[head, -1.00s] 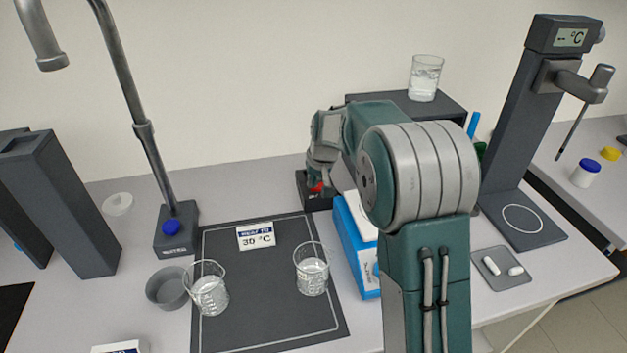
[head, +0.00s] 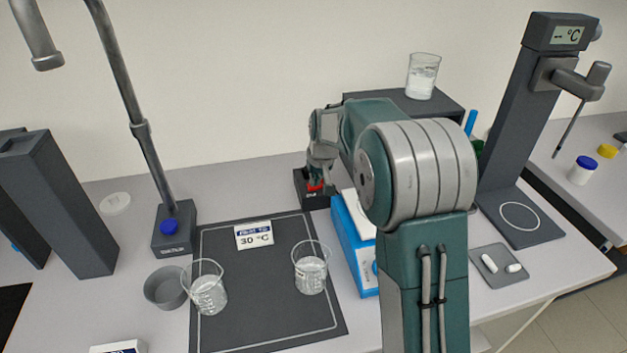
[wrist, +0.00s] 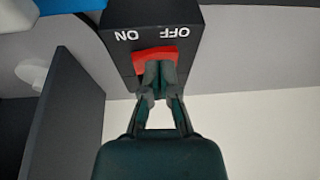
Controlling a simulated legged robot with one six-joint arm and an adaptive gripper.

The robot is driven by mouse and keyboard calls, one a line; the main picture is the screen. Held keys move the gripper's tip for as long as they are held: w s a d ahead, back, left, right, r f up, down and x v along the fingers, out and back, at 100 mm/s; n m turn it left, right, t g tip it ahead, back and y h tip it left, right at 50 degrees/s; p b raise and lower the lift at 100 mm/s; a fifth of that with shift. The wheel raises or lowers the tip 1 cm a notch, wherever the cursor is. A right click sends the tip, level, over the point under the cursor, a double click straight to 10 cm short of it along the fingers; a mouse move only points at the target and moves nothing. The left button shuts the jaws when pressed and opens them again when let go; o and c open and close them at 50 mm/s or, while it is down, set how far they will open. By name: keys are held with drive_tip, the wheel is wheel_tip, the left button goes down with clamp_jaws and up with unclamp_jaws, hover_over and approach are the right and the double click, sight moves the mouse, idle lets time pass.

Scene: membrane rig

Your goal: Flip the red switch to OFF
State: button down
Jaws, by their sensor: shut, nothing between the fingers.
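The red switch (wrist: 155,58) sits on a dark switch box (wrist: 118,33) marked ON and OFF, upside down in the wrist view. The OFF label is on the right there and ON on the left. My gripper (wrist: 158,72) is shut, with its fingertips at the red switch and overlapping its lower edge; whether they press on it I cannot tell. In the head view the switch box (head: 318,201) stands at the back of the bench, with a bit of the red switch (head: 314,186) showing under my gripper (head: 316,183). The rocker's tilt is unclear.
A blue and white device (head: 352,240) stands just right of the switch box. A dark block (head: 440,104) bearing a beaker (head: 422,76) is behind my arm. A dark mat (head: 250,300) with two beakers lies in front. Free bench lies left of the box.

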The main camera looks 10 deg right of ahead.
drive_tip(key=v, duration=1.1)
drive_tip(key=shift+r, duration=0.4)
drive_tip(key=shift+s+a, duration=0.1)
drive_tip(key=s+a+t, duration=0.1)
drive_tip(key=s+t, duration=0.1)
drive_tip(key=s, duration=3)
drive_tip(key=shift+s+a+h, duration=0.35)
drive_tip(key=shift+a+h, duration=0.05)
drive_tip(key=shift+r, duration=0.1)
